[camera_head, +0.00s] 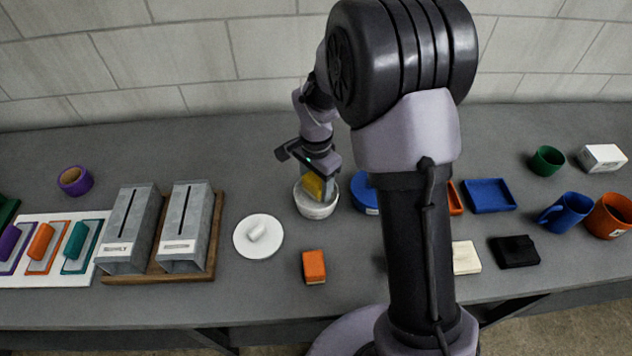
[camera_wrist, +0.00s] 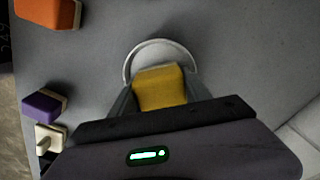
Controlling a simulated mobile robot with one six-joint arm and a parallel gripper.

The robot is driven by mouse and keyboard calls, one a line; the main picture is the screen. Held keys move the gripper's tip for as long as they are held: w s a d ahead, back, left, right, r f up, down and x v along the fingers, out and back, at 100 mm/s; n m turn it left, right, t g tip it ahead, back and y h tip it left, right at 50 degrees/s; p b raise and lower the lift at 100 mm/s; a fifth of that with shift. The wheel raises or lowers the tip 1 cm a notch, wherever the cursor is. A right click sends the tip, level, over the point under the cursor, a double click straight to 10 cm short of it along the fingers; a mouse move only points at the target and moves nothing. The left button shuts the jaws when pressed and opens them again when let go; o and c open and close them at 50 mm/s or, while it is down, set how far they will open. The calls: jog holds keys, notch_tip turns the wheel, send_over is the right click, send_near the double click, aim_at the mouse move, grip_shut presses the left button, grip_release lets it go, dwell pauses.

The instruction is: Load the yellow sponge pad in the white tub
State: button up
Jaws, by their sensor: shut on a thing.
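The yellow sponge pad (camera_head: 314,187) is held between the fingers of my gripper (camera_head: 319,182), tilted, at the mouth of the white tub (camera_head: 316,209). In the wrist view the yellow sponge pad (camera_wrist: 160,88) sits between the two fingers of my gripper (camera_wrist: 160,98), and the white tub's rim (camera_wrist: 150,45) curves behind it. The pad overlaps the tub's opening in both views. I cannot tell whether it touches the tub's floor, as the inside is mostly hidden.
A white round lid (camera_head: 268,243) with a knob lies left of the tub. An orange block (camera_head: 314,266) lies in front. A blue round container (camera_head: 364,192) stands close on the right, partly behind my arm. Grey metal holders (camera_head: 190,225) stand on a wooden board at left.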

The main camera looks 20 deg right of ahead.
aim_at(316, 178)
jog(key=shift+f+b, duration=0.55)
jog(key=shift+f, duration=0.05)
dwell(1.7)
notch_tip(316, 178, up, 7)
jog(key=p, duration=0.5)
jog(key=shift+r, duration=0.15)
dwell(0.6)
